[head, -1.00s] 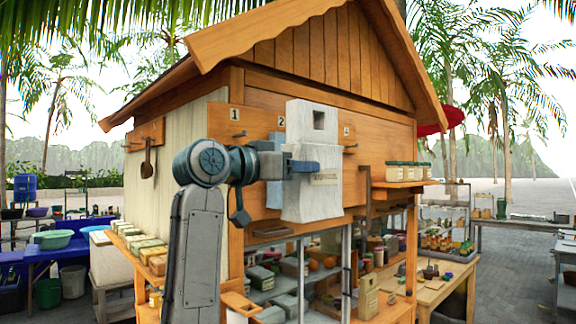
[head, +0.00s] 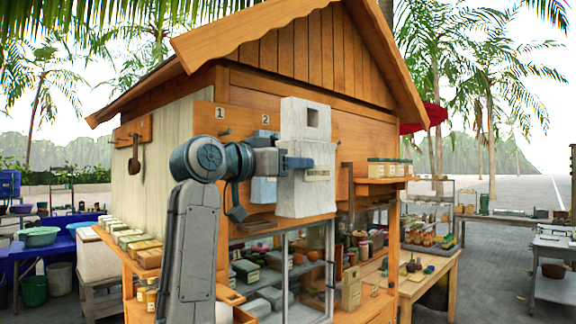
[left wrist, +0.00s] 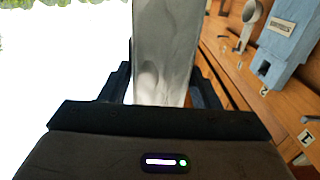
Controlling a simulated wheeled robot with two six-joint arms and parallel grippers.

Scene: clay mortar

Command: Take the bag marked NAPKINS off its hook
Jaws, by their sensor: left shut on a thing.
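The bag (head: 304,198) is pale, whitish and upright, with a hole near its top and a small label whose lettering is too small to read surely. My left gripper (head: 298,163) is shut on its middle, and the bag is held out in front of the stall's wooden front. No hook shows in its hole. The bag also fills the upper middle of the left wrist view (left wrist: 165,50), between the fingers of my left gripper (left wrist: 165,90). My right gripper is out of view.
A light blue bag (left wrist: 290,35) hangs near the number 2 plate, partly hidden in the head view behind my gripper. A ladle (left wrist: 250,15) hangs beyond it. Free paving lies at far right.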

